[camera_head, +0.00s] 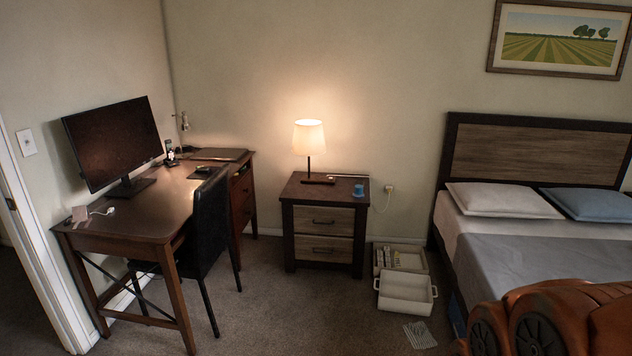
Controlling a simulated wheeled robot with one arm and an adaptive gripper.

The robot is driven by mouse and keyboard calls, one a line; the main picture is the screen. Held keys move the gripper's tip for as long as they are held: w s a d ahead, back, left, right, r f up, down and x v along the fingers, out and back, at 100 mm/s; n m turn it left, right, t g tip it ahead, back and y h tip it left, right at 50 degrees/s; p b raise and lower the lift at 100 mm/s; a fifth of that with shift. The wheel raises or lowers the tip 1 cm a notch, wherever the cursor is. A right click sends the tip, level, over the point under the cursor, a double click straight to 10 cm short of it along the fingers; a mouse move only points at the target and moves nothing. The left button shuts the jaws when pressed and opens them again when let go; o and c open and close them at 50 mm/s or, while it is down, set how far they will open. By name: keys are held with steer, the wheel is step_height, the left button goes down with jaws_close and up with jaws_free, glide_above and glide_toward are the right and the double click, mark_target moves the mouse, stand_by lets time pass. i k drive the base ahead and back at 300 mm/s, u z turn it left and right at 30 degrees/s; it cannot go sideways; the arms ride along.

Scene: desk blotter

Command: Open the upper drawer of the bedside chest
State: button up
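The bedside chest (288,235) stands against the back wall between the desk and the bed, with a dark frame and two lighter wood drawers. Its upper drawer (342,216) looks closed, flush with the frame, and has a dark horizontal handle (323,221). The lower drawer (342,250) also looks closed and has a similar handle. A lit lamp (308,138) and a blue cup (358,190) stand on top of the chest. My gripper is not in view, so its opening and anything in it cannot be seen.
White bins (406,304) sit on the floor right of the chest, with a striped flat item (420,335) nearby. A black chair (205,225) and desk (140,215) stand left, the bed (520,250) right. Carpet (300,320) before the chest is clear.

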mark_target(307, 219)
steer(key=i, duration=3.55)
steer(key=u, duration=2.05)
